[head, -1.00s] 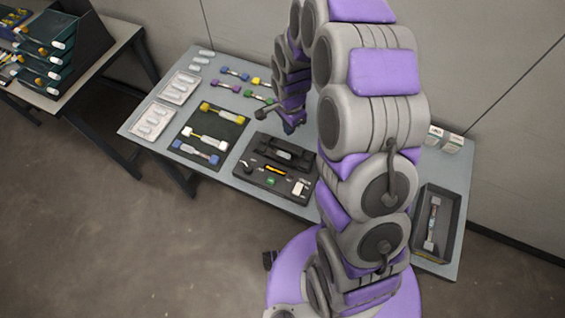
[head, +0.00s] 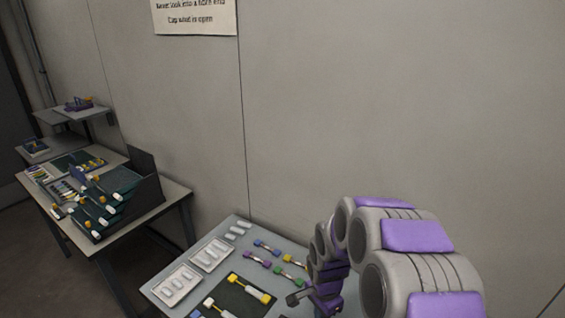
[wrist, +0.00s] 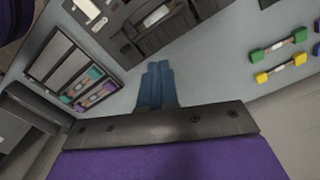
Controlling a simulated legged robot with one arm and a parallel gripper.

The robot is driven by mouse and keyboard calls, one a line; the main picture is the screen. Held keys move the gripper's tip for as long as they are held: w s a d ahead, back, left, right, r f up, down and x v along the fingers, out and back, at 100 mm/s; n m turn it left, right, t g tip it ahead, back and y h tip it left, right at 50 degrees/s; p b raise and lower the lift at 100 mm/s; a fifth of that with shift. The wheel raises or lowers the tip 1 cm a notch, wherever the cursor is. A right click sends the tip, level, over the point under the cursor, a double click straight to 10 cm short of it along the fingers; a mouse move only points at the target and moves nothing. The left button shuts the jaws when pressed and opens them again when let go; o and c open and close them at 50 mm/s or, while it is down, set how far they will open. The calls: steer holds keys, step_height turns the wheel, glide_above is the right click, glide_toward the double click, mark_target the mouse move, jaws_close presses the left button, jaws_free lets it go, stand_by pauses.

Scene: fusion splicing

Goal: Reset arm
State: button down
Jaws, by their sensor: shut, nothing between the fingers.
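My gripper (wrist: 157,84) shows in the wrist view as two blue fingers pressed together with nothing between them. It points over the grey work table, below a black device (wrist: 118,32) in that picture, and touches no object that I can see. In the head view my purple and grey arm is folded at the lower right, over the grey work table (head: 224,262). The fingers are not clear in the head view.
Small coloured connectors (head: 262,259) and white trays (head: 180,284) lie on the table near the arm. A dark mat (head: 235,293) holds yellow and white pieces. A second table with a dark stepped rack (head: 145,188) stands at left. A wall rises behind.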

steer(key=s+d+r+n, duration=0.2)
steer(key=s+r+n, duration=0.5)
steer(key=s+r, duration=0.8)
steer(key=s+r+n, duration=0.2)
steer(key=s, duration=0.5)
steer(key=s+d+r+n+g, duration=0.1)
steer(key=s+n, duration=0.1)
steer(key=s, duration=0.6)
steer(key=shift+s+r+n+g, duration=0.25)
steer(key=shift+r+n+g, duration=0.05)
steer(key=shift+r, duration=0.05)
